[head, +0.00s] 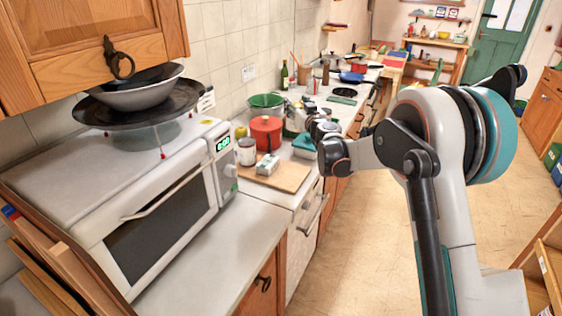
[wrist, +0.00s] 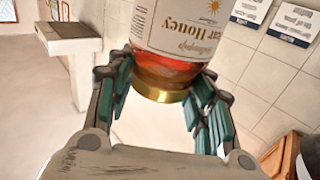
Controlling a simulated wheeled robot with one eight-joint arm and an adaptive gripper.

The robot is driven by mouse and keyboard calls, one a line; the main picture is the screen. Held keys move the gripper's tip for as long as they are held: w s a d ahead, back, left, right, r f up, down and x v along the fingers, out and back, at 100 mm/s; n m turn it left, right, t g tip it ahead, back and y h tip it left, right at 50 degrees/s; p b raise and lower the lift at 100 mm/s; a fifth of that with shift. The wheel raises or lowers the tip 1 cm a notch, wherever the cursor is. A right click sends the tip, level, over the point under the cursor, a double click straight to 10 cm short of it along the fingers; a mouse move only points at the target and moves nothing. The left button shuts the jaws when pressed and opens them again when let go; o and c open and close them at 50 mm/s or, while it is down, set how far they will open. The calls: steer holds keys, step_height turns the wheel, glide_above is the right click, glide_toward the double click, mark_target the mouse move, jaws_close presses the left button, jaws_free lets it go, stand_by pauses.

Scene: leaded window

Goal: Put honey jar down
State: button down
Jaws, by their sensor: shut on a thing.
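The honey jar (wrist: 177,40) fills the upper middle of the wrist view. It has a white label with the word Honey, amber contents and a gold-coloured end that points down in the picture. My gripper (wrist: 163,82) is shut on it, with teal-padded fingers on both sides of the glass. In the head view my gripper (head: 298,118) is small, at the end of my arm, over or beside the counter past the cutting board. The held jar is not clearly made out there.
A wooden cutting board (head: 276,174) holds a white-labelled jar (head: 247,151) and a small pale package (head: 267,165). A red pot (head: 266,132), green colander (head: 267,102) and teal box (head: 305,146) stand near. The oven (head: 165,228) is at left. Bare counter (head: 215,250) lies in front.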

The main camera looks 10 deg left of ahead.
step_height(320, 180, down, 19)
steer(key=b, duration=0.4)
steer(key=shift+r, duration=0.1)
steer(key=c, duration=0.8)
jaws_free()
steer(key=shift+o, duration=0.2)
steer(key=p+v, duration=0.2)
steer(key=v, duration=1)
steer(key=s+d+r+g, duration=0.15)
steer(key=s+r, duration=0.45)
steer(key=r, duration=0.6)
steer(key=s+d+r+g, duration=0.2)
steer(key=s+r, duration=0.1)
steer(key=s, duration=0.3)
steer(key=s+d+r+g, duration=0.1)
steer(key=s+d+r, duration=0.1)
steer(key=s, duration=0.3)
steer(key=s+d+f+m+g+h, duration=0.1)
steer(key=s+d, duration=0.4)
steer(key=s, duration=0.5)
steer(key=s+d+f+m+g+h, duration=0.2)
steer(key=s+d+h, duration=0.2)
steer(key=s, duration=0.6)
steer(key=s+d+f+m+g+h, duration=0.2)
steer(key=s+d, duration=0.4)
steer(key=s, duration=0.3)
steer(key=shift+s+h, duration=0.3)
steer(key=shift+s, duration=0.1)
